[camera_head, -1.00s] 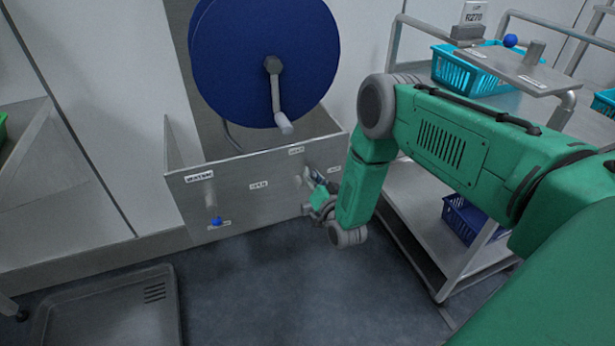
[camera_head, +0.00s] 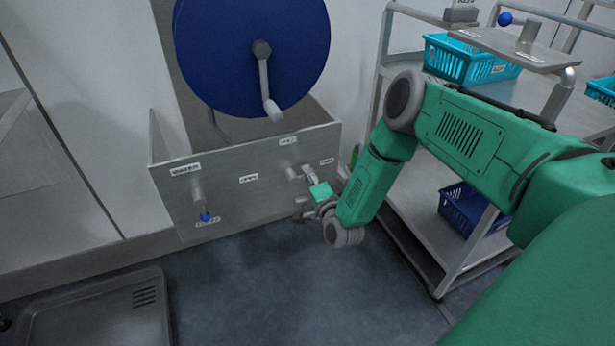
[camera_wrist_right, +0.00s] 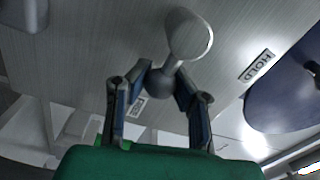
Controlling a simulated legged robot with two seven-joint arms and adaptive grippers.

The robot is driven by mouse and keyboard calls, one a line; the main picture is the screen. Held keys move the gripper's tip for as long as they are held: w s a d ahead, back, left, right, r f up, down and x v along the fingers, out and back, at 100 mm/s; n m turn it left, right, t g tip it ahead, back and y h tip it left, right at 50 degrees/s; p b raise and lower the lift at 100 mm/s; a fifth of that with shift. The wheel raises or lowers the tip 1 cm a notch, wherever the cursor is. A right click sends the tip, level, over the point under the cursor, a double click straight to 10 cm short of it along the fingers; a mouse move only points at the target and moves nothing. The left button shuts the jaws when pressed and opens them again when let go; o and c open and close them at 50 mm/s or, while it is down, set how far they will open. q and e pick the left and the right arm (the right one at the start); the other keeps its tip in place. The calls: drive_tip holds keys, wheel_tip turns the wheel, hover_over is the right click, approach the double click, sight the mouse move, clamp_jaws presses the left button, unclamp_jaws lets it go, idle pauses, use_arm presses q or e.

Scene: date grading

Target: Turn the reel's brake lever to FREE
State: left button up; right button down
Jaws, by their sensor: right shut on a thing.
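The brake lever (camera_wrist_right: 188,38) shows in the right wrist view on a grey panel. Its dark ball knob (camera_wrist_right: 160,86) sits between the fingers of my right gripper (camera_wrist_right: 164,80), which is shut on it. The lever points away from the HOLD label (camera_wrist_right: 257,65) and roughly toward a second label (camera_wrist_right: 137,107), partly hidden by a finger and unreadable. In the head view my right gripper (camera_head: 310,182) is at the right end of the panel (camera_head: 225,195) and hides most of the lever. The blue reel (camera_head: 215,50) with a crank stands above. My left gripper is not in view.
A second lever with a blue knob (camera_head: 205,216) hangs under the WATER label (camera_head: 185,170) on the left of the panel. A steel cart (camera_head: 430,240) with baskets stands close on the right. A grey tray (camera_head: 75,320) lies on the floor. The middle floor is clear.

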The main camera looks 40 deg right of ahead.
drive_tip(key=shift+s+f+m, duration=0.3)
drive_tip(key=shift+f, duration=0.1)
drive_tip(key=c, duration=1.3)
unclamp_jaws()
drive_tip(key=shift+d+r, duration=0.1)
drive_tip(key=shift+w, duration=0.1)
drive_tip(key=shift+s, duration=0.3)
drive_tip(key=v, duration=1.1)
drive_tip(key=shift+s, duration=0.2)
